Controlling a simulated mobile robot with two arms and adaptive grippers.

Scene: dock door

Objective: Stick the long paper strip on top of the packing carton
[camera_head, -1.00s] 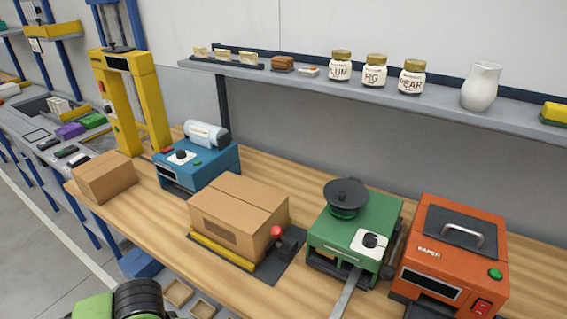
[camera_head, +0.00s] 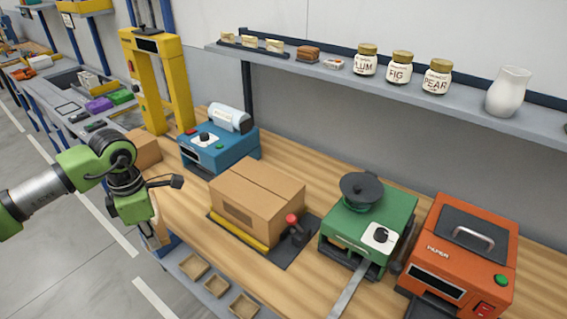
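The large brown packing carton (camera_head: 260,196) stands closed on a dark mat in the middle of the workbench; its top is bare. A long pale grey strip (camera_head: 348,292) sticks out of the front of the green machine (camera_head: 367,222) and runs off the bottom edge; I cannot tell whether it is paper. My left gripper (camera_head: 168,204) is at the bench's left front edge, left of the carton and apart from it. Its dark fingers look spread, with nothing clearly between them. My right gripper is not in view.
A blue machine (camera_head: 222,152), a yellow frame (camera_head: 158,82) and a small carton (camera_head: 144,150) stand to the left. An orange machine marked PAPER (camera_head: 460,252) stands at the right. A shelf with jars (camera_head: 400,68) overhangs the back. Small trays (camera_head: 194,267) lie below the front edge.

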